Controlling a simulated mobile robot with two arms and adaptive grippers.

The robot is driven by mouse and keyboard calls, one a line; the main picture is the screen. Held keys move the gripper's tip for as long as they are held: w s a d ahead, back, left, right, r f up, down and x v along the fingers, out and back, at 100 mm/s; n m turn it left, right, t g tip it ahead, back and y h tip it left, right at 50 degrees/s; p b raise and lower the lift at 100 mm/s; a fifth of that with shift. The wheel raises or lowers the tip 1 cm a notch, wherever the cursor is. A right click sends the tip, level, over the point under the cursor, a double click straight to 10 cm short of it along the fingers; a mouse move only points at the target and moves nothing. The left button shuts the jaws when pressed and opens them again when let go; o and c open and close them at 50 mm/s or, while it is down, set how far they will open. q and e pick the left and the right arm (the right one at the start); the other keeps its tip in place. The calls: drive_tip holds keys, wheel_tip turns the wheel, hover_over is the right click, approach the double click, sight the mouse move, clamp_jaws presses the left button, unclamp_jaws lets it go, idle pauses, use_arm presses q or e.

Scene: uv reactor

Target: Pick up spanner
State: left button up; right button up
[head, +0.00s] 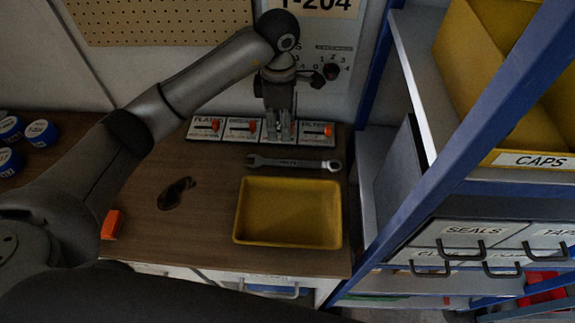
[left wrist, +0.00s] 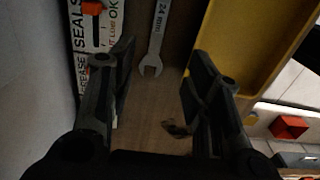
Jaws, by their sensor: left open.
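The grey spanner (head: 293,163) lies flat on the brown workbench between the yellow tray and the row of label plates, its ring end to the right. In the left wrist view the spanner (left wrist: 156,38) is marked "24 mm" and its open jaw end points down between my fingers in the picture. My left gripper (head: 281,133) is open, just behind the spanner in the head view. The left wrist view shows its two fingers (left wrist: 160,62) spread wide with nothing held. My right gripper is not in view.
A yellow tray (head: 288,243) sits in front of the spanner. White plates with red switches (head: 242,128) stand behind it. A dark patch (head: 175,193) and an orange item (head: 111,225) are at left. A blue-framed shelf (head: 425,170) stands at right.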

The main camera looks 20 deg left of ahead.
use_arm(q)
wheel_tip(320, 180, down, 3)
drive_tip(key=b, duration=0.2)
drive_tip(key=p, duration=0.1)
hover_over(286, 163)
drive_tip(key=f, duration=0.4)
drive_tip(key=a+f, duration=0.1)
drive_tip(key=f, duration=0.1)
drive_tip(key=shift+f, duration=0.15)
drive_tip(key=shift+d+f+p, duration=0.15)
drive_tip(key=shift+f+p, duration=0.1)
drive_tip(key=shift+p, duration=0.1)
drive_tip(key=f+p, duration=0.1)
drive_tip(key=f, duration=0.1)
drive_tip(key=f+p, duration=0.1)
drive_tip(key=f, duration=0.1)
drive_tip(key=shift+d+f, duration=0.1)
drive_tip(key=shift+d, duration=0.3)
drive_tip(key=shift+f, duration=0.25)
clamp_jaws()
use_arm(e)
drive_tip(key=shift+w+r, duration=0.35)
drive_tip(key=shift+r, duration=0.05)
